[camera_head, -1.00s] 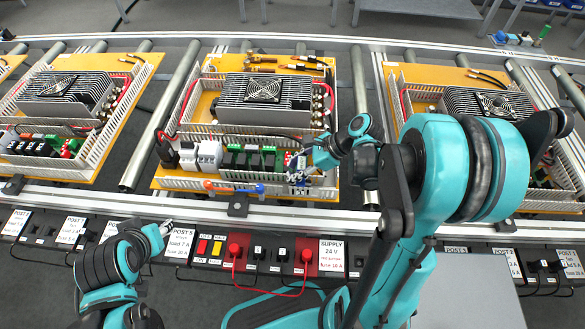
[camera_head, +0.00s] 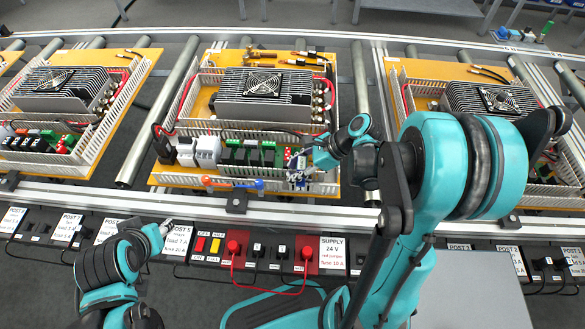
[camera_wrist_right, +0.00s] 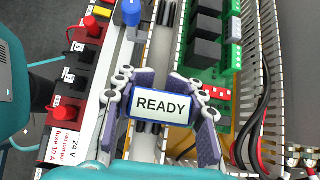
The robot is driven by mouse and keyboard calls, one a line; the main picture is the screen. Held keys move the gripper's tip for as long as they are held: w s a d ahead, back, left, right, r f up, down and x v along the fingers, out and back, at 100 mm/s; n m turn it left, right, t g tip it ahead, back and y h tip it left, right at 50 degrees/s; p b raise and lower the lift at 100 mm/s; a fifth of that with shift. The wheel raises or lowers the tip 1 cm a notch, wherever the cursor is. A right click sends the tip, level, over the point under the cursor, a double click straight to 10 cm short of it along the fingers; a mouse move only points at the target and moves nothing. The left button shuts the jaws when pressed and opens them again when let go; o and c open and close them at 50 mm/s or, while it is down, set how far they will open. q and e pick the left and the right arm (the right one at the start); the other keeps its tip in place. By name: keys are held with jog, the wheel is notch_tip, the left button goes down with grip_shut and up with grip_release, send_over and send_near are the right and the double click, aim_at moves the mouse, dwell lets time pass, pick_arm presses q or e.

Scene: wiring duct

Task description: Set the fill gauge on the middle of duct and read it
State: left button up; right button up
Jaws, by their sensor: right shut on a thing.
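The fill gauge (camera_wrist_right: 160,105) is a small blue-framed device with a white display reading READY in the right wrist view. My right gripper (camera_head: 300,168) is shut on it, with a finger on each side. In the head view it is at the front right of the middle panel, close to the white slotted front duct (camera_head: 325,186). In the wrist view the duct (camera_wrist_right: 180,48) runs up behind the gauge. I cannot tell whether the gauge touches it. My left gripper (camera_head: 166,228) is low on the left, away from the panel, and its jaws are too small to judge.
The middle panel carries a finned heat sink with a fan (camera_head: 262,85), green relay modules (camera_head: 250,153) and black cables. A socket strip with red plugs (camera_head: 234,248) runs in front. Neighbouring panels stand either side.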

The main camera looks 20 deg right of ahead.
jog(key=shift+f+b, duration=0.3)
jog(key=shift+f, duration=0.05)
jog(key=o, duration=1.4)
jog(key=shift+o, duration=0.2)
jog(key=v, duration=1.2)
